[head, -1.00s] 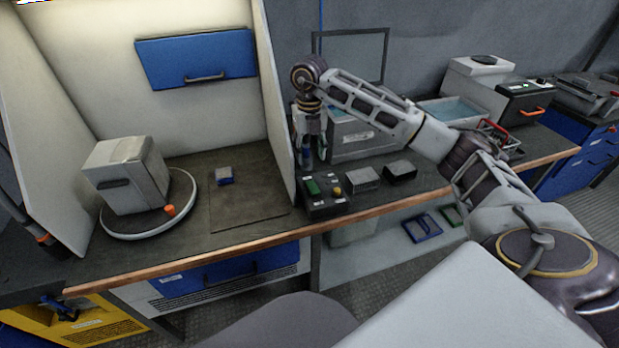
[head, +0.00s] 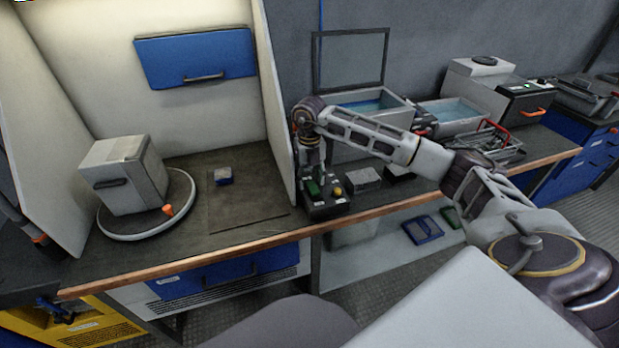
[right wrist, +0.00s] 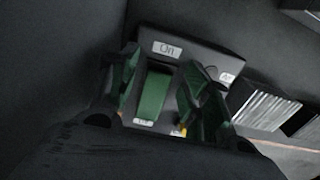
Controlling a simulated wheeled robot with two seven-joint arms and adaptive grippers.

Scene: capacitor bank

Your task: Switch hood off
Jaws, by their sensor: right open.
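The control box (head: 328,207) is black and stands on the bench just right of the hood's right side wall (head: 277,100). It carries a green rocker switch (right wrist: 152,97) with an "On" label at its far end. A second label at its near end is too blurred to read. A yellow knob (head: 337,191) sits to the right of the switch. My right gripper (right wrist: 160,82) points down over the box, open and empty, with one green-padded finger on each side of the switch. I cannot tell whether the fingers touch it. My left gripper is out of view.
A grey block (head: 364,179) and a dark block sit right of the control box. Water baths (head: 455,113) stand farther right. The bench front is clear.

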